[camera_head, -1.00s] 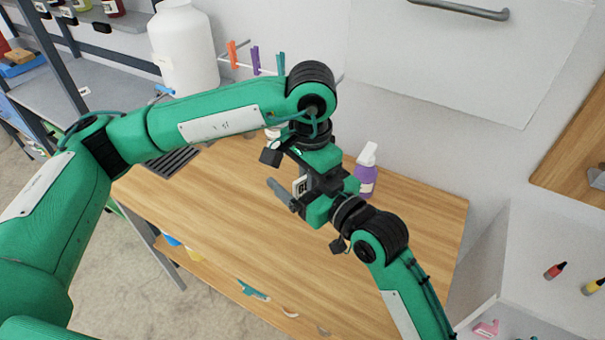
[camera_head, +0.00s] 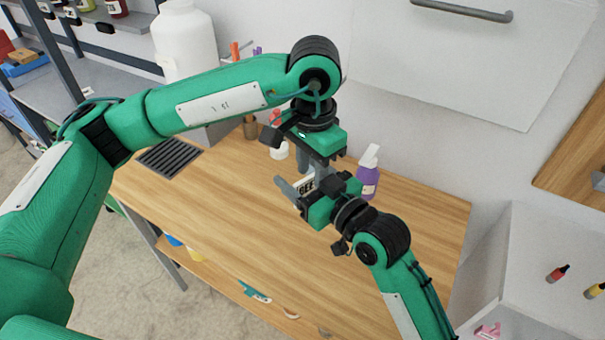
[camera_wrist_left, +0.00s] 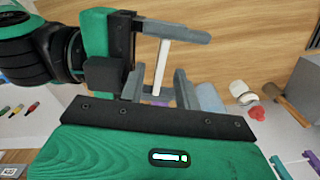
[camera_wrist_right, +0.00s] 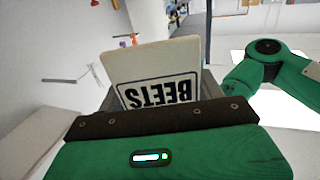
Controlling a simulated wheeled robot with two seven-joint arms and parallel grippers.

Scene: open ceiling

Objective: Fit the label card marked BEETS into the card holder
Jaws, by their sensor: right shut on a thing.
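The white BEETS card (camera_head: 306,186) is in my right gripper (camera_head: 292,191), which is shut on it above the table. In the right wrist view the card (camera_wrist_right: 155,70) stands up from the fingers, its black-framed word upside down. My left gripper (camera_head: 312,167) is just above the card in the head view. In the left wrist view its fingers (camera_wrist_left: 157,90) are spread apart, with the card (camera_wrist_left: 163,65) seen edge-on between and beyond them. I cannot tell if they touch it. I cannot make out a card holder.
A purple spray bottle (camera_head: 369,172) stands behind the grippers on the wooden table (camera_head: 220,215). A white bottle (camera_head: 279,150) and a dark grille (camera_head: 168,158) are at its back left. A large white jug (camera_head: 184,45) stands farther left. The table's front is mostly clear.

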